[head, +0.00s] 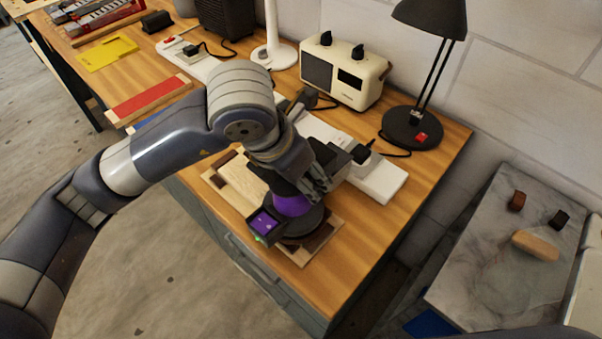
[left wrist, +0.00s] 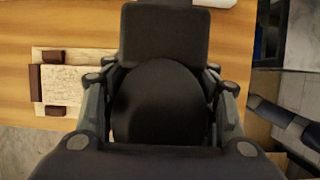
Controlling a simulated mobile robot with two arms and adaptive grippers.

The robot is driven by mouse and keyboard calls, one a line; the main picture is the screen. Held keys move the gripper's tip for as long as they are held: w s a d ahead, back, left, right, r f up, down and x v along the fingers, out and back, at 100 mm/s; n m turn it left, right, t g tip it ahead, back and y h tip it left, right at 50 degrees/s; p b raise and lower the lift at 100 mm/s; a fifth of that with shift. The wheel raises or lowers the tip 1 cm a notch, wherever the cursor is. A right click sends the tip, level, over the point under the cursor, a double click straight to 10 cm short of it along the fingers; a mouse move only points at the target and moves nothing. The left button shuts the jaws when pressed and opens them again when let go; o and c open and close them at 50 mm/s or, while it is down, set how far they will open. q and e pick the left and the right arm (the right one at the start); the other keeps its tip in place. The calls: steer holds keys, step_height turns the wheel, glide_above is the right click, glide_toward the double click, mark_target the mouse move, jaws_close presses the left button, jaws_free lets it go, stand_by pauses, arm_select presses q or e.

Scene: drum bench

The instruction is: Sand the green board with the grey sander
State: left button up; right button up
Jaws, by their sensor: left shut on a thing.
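My left gripper (head: 316,184) is shut on a sander (head: 292,205) with a purple body, a dark round base and a small box with a purple face and a green light. In the left wrist view the held sander (left wrist: 160,100) looks black between the fingers. The sander is over the right part of a pale wooden board (head: 238,183) with dark brown blocks at its corners; I cannot tell whether it touches. The board also shows in the left wrist view (left wrist: 64,85). I see no clearly green board. My right gripper is not in view.
A white power strip (head: 378,180) lies just behind the board. A cream radio (head: 343,72) and a black lamp (head: 412,128) stand farther back. A red board (head: 150,98) and a yellow board (head: 106,53) lie at the left. A marble-topped surface (head: 490,270) is at the right.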

arm_select(q)
steer(key=shift+w+a, duration=0.15)
steer(key=shift+a, duration=0.05)
steer(key=shift+w+a+r+b, duration=0.2)
steer(key=shift+w+a+b, duration=0.5)
steer(key=shift+w+a, duration=0.45)
steer(key=shift+w+d, duration=0.1)
steer(key=shift+w, duration=0.1)
steer(key=shift+w+a+f+b, duration=0.2)
steer(key=shift+w+a+b, duration=0.9)
steer(key=shift+a, duration=0.2)
steer(key=shift+w+a, duration=0.15)
steer(key=shift+w+a+r+b, duration=0.1)
steer(key=shift+w+a+b, duration=0.65)
steer(key=shift+w+a, duration=0.65)
steer(key=shift+a, duration=0.1)
steer(key=shift+w+a+b, duration=0.55)
steer(key=shift+w+a, duration=0.6)
steer(key=shift+w, duration=0.1)
